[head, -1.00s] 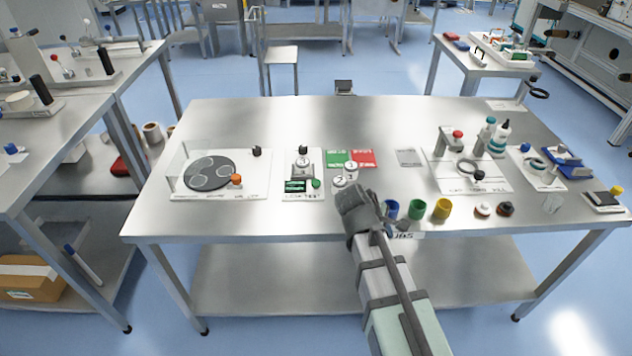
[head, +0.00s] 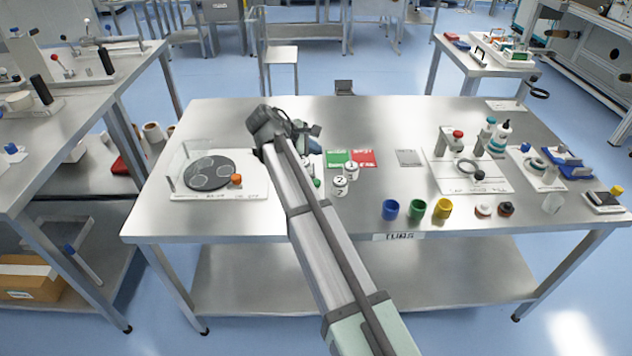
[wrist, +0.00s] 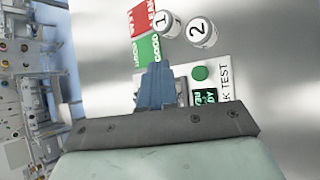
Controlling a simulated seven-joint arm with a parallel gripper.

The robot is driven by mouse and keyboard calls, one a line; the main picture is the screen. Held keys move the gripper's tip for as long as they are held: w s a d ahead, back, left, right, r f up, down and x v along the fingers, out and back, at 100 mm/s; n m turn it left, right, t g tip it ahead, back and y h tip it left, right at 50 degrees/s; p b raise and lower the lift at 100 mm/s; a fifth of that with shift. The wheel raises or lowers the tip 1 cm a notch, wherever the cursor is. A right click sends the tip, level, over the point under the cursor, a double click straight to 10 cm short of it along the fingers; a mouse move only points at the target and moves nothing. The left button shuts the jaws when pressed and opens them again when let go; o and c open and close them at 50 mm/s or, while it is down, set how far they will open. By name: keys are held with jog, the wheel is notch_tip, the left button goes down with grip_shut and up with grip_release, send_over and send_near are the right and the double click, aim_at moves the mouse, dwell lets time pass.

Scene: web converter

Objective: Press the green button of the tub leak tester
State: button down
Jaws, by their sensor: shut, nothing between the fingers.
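The tub leak tester is mostly hidden behind my arm in the head view. In the wrist view its white base (wrist: 224,72) shows with part of the word TEST, a lit display (wrist: 205,97) and the round green button (wrist: 200,73). A sliver of the green button (head: 317,183) shows beside my arm in the head view. My gripper (head: 313,131) is shut and empty above the tester's far side. In the wrist view its closed fingers (wrist: 157,72) appear left of the button, apart from it, and cover part of the tester.
White tubs marked 1 (head: 351,168) and 2 (head: 340,186) stand right of the tester, near green (head: 338,157) and red (head: 363,157) cards. A plate with a dark disc (head: 208,173) lies left. Blue, green and yellow cups stand at the front.

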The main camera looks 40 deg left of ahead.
jog(key=shift+f, duration=0.1)
dwell(0.3)
jog(key=shift+f, duration=4.3)
jog(key=shift+f, duration=0.25)
jog(key=shift+f, duration=0.2)
jog(key=shift+f, duration=0.55)
jog(key=shift+r, duration=1)
jog(key=shift+r, duration=2.5)
